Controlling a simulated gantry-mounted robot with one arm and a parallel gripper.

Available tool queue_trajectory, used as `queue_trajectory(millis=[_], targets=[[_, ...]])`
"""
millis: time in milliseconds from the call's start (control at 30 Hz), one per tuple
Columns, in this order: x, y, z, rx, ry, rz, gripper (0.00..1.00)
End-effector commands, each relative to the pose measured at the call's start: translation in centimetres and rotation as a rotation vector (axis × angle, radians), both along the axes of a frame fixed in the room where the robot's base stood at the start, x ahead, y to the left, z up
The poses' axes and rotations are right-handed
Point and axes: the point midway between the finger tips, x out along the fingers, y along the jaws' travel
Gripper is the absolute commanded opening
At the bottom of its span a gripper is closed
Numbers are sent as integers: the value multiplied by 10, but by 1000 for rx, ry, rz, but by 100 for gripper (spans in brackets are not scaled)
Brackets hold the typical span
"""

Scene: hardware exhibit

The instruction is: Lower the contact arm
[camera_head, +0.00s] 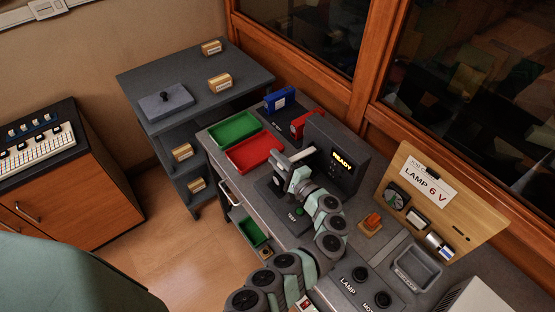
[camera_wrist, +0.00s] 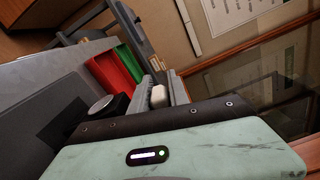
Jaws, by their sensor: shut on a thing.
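The dark tester box (camera_head: 350,148) with a lit "READY" display stands at the back of the grey workbench. In the head view a pale bar, which looks like the contact arm (camera_head: 302,154), sticks out in front of it. My gripper (camera_head: 283,166) is at this bar, above the dark tester base (camera_head: 284,212). In the wrist view my gripper (camera_wrist: 162,88) has its two grey fingers on either side of a small whitish end piece (camera_wrist: 159,97), and it is shut on it. The hinge of the arm and what lies beneath it are hidden by my arm.
A green tray (camera_head: 234,130) and a red tray (camera_head: 254,152) lie left of the tester. Blue (camera_head: 280,98) and red (camera_head: 301,122) holders stand behind them. A wooden "LAMP 6 V" board (camera_head: 452,192) and a grey bin (camera_head: 417,268) are at the right.

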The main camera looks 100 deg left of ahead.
Motion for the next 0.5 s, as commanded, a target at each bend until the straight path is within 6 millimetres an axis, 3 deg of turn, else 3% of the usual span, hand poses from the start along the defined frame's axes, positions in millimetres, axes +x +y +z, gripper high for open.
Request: queue_trajectory(millis=[233, 500], targets=[[0, 0, -1, -2, 0, -2, 40], [1, -1, -1, -1, 1, -1, 41]])
